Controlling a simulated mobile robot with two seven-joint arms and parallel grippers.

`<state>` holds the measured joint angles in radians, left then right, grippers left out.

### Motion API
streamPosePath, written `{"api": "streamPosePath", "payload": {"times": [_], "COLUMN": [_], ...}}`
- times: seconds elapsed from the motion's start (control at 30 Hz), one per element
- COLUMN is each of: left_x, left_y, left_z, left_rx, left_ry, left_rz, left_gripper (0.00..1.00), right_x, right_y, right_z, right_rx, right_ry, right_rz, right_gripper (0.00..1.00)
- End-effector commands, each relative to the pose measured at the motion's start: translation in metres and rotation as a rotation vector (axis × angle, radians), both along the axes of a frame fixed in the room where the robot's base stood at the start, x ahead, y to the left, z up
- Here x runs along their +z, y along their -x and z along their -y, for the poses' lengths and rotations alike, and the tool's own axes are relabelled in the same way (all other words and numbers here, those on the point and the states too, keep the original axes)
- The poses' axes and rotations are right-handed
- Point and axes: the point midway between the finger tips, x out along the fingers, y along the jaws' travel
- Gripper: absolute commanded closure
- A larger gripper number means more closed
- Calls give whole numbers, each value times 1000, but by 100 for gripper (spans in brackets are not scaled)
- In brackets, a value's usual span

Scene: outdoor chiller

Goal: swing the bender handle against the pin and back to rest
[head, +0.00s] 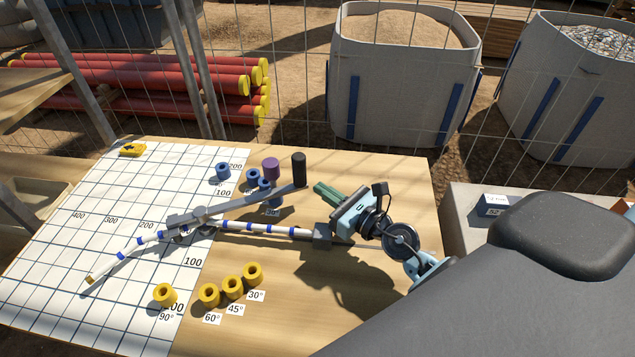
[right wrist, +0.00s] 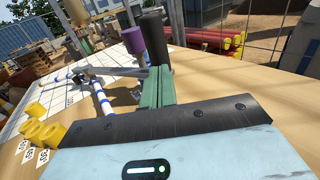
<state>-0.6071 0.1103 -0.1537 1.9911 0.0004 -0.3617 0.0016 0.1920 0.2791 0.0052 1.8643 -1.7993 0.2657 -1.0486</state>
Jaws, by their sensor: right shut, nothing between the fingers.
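The bender handle (head: 255,199) is a grey bar that runs from the bender head (head: 187,217) to an upright black grip (head: 299,169). The purple pin (head: 271,167) stands upright just left of the grip, behind the bar; I cannot tell whether they touch. A white tube with blue bands (head: 262,228) runs through the bender, its left end bent toward the front. My right gripper (head: 324,192) has green fingers shut and empty, just right of the grip. In the right wrist view the fingers (right wrist: 158,88) point at the black grip (right wrist: 152,38), with the purple pin (right wrist: 133,40) to its left. My left gripper is not in view.
Several yellow collars (head: 232,287) stand along the front by angle labels. Blue collars (head: 223,170) stand behind the bar. A grey block (head: 322,236) is at the tube's right end. A yellow item (head: 132,149) lies at the back left of the gridded sheet (head: 60,240).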

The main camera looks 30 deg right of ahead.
Motion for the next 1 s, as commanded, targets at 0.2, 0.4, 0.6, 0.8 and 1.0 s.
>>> {"api": "streamPosePath", "payload": {"times": [0.2, 0.4, 0.6, 0.8, 1.0], "left_x": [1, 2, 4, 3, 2], "left_y": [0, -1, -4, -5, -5], "left_z": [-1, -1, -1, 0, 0], "left_rx": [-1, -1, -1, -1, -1], "left_ry": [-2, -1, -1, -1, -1], "left_rz": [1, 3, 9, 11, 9], "left_gripper": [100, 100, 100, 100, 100], "right_x": [0, -1, -1, -1, -1], "right_y": [-24, -30, -30, -35, -44], "right_z": [-7, -9, -9, -9, -10], "right_rx": [-2, -1, -1, 9, 27], "right_ry": [0, -1, -1, 0, -2], "right_rz": [0, -1, -1, -1, -2], "right_gripper": [100, 100, 100, 100, 100]}}
